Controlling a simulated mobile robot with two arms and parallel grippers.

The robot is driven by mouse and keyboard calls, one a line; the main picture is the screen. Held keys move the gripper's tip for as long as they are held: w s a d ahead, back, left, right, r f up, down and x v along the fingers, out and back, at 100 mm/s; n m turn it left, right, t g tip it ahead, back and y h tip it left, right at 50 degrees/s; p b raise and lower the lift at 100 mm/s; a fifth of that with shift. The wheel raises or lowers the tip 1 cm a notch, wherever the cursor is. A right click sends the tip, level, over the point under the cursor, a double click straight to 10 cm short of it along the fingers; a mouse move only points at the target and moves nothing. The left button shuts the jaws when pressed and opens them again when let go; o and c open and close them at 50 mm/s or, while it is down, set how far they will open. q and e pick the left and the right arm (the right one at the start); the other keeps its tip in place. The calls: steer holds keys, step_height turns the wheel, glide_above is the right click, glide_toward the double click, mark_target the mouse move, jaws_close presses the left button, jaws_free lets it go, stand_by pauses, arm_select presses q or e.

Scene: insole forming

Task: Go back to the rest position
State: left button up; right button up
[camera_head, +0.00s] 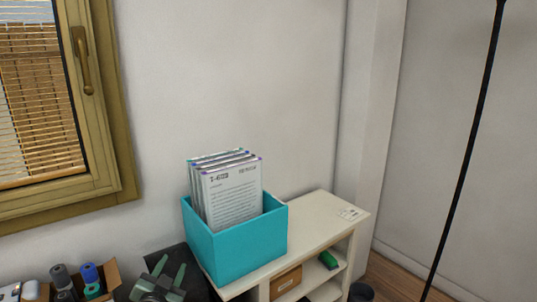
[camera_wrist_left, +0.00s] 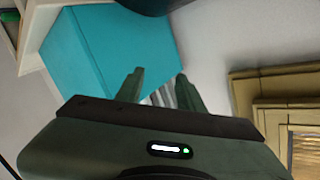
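My left gripper (camera_head: 170,266) is low in the head view, just left of a turquoise box. Its two dark green fingers are apart, with nothing held between them. In the left wrist view the fingers (camera_wrist_left: 160,82) also stand apart, in front of the turquoise box (camera_wrist_left: 100,60) and a pale striped surface behind. My right gripper is not in view.
The turquoise box (camera_head: 237,248) holds several upright printed packets (camera_head: 232,192) on a cream shelf unit (camera_head: 318,215). A cardboard box (camera_head: 112,277) with bottles stands at lower left. A window (camera_head: 50,110) and a thin black pole (camera_head: 468,150) flank the wall.

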arm_select(q)
steer(key=s+d+f+n+g, duration=0.1)
steer(key=s+d+f+g, duration=0.15)
steer(key=s+f, duration=0.45)
steer(key=s+d+f+g, duration=0.1)
steer(key=s+f+g, duration=0.35)
steer(key=s, duration=0.55)
steer(key=s+d+f+n+g, duration=0.1)
steer(key=s+f+g, duration=0.15)
steer(key=s, duration=0.85)
steer(key=s+d+f+n+g, duration=0.15)
steer(key=s+g, duration=0.25)
steer(key=s, duration=0.8)
step_height(320, 180, down, 23)
steer(key=p, duration=0.1)
steer(key=s+a+f+g+p, duration=0.1)
steer(key=s+a+f, duration=0.1)
steer(key=s+f, duration=0.6)
steer(key=s+a+f+g, duration=0.1)
steer(key=s+a+f, duration=0.1)
steer(key=s+f, duration=0.7)
steer(key=shift+s+h+p, duration=0.3)
steer(key=shift+s+p, duration=0.05)
steer(key=shift+p, duration=0.05)
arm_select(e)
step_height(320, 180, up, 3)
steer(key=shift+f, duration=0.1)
